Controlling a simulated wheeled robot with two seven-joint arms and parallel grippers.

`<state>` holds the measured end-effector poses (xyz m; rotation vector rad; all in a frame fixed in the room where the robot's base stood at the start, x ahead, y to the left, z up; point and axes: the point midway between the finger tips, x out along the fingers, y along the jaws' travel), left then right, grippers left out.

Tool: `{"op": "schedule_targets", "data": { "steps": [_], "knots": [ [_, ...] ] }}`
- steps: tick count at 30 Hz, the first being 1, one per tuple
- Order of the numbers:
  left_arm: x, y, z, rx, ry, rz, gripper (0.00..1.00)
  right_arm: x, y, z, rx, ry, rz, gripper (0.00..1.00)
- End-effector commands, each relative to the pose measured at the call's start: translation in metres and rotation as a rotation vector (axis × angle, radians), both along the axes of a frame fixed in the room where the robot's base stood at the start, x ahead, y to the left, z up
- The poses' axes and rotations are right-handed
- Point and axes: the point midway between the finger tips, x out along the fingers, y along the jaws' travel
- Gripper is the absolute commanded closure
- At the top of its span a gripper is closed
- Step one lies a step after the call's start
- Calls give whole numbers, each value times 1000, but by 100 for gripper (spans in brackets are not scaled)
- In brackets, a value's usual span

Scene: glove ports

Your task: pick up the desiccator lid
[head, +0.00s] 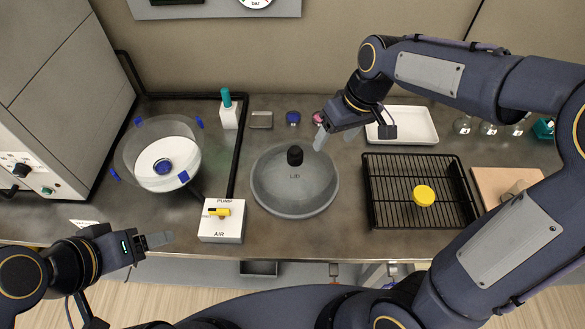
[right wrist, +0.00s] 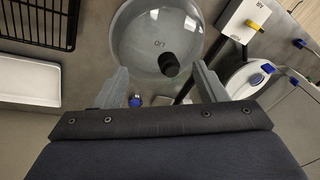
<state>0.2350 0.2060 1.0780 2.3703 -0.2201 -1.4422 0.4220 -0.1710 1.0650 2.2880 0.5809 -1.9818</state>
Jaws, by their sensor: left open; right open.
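The desiccator lid (head: 276,186) is a clear grey dome marked "LID" with a black knob (head: 295,155) on top. It lies on the bench in the middle of the head view. In the right wrist view the lid (right wrist: 150,40) is ahead of the fingers, with its knob (right wrist: 169,64) between and beyond the fingertips. My right gripper (head: 336,137) is open and empty, above and to the right of the knob, apart from it. My left gripper (head: 158,240) is open and empty near the bench's front edge at the left.
The desiccator bowl (head: 130,158) with blue clips stands left. The PUMP/AIR valve box (head: 221,231) with a yellow handle is left of the lid. A black wire rack (head: 385,212) with a yellow cap (head: 424,195) is right. A white tray (head: 415,113) and small bottles are behind.

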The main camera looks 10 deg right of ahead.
Motion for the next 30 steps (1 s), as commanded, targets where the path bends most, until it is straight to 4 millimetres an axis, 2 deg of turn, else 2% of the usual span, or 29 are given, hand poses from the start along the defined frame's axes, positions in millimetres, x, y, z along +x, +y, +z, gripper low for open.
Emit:
{"op": "schedule_targets", "data": {
  "steps": [1,3,6,9,13,22,30],
  "knots": [
    [0,0,2,0,0,0,31,18,14,-12,-47,25,54,35],
    [0,0,3,0,0,0,31,39,28,-26,-105,41,117,35],
    [0,0,4,0,0,0,31,60,47,-43,-177,58,191,35],
    [0,0,5,0,0,0,31,73,60,-56,-226,66,240,35],
    [0,0,6,0,0,0,31,79,67,-66,-256,71,270,35],
    [0,0,13,0,0,0,31,79,69,-98,-259,75,273,35],
    [0,0,24,0,0,0,31,77,71,-136,-258,75,272,35]
  ]
}}
